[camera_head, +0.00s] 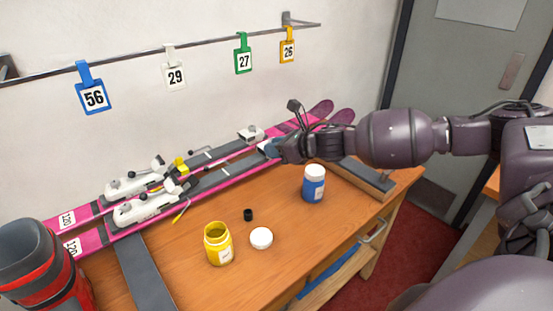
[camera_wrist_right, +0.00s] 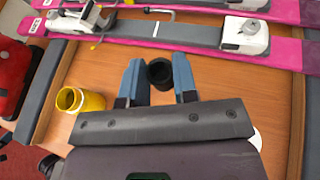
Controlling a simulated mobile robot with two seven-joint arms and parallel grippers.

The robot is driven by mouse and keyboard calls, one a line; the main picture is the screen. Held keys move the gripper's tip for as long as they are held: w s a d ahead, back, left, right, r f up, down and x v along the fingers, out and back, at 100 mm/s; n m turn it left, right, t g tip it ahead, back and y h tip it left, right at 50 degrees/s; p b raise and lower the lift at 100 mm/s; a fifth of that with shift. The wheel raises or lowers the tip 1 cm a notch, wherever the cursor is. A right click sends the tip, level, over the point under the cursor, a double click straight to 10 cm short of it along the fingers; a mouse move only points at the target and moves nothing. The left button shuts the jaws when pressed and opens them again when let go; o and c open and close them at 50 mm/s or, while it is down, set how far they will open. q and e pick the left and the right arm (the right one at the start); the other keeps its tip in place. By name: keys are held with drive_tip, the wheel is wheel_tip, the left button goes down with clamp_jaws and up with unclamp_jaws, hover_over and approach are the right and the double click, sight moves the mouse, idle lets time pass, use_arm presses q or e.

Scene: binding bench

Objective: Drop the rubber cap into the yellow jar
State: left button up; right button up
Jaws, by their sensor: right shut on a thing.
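My right gripper (camera_head: 268,148) reaches in from the right, above the pink skis and the back of the bench. In the wrist view its blue fingers are shut on a round black rubber cap (camera_wrist_right: 160,72), held between the fingertips with a dark hollow facing the camera. In the head view the fingers hide it. The open yellow jar (camera_head: 218,246) stands upright near the front of the bench, left of and below the gripper. It also shows at the left of the wrist view (camera_wrist_right: 80,101). My left gripper is out of view.
A small black cylinder (camera_head: 248,214) and a white lid (camera_head: 261,238) lie beside the jar. A white-lidded blue jar (camera_head: 314,187) stands to the right. Pink skis (camera_head: 82,240) with bindings lie along the back. A red boot (camera_head: 45,270) stands at left. Numbered tags hang above.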

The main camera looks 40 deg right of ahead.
drive_tip(key=shift+r, duration=0.35)
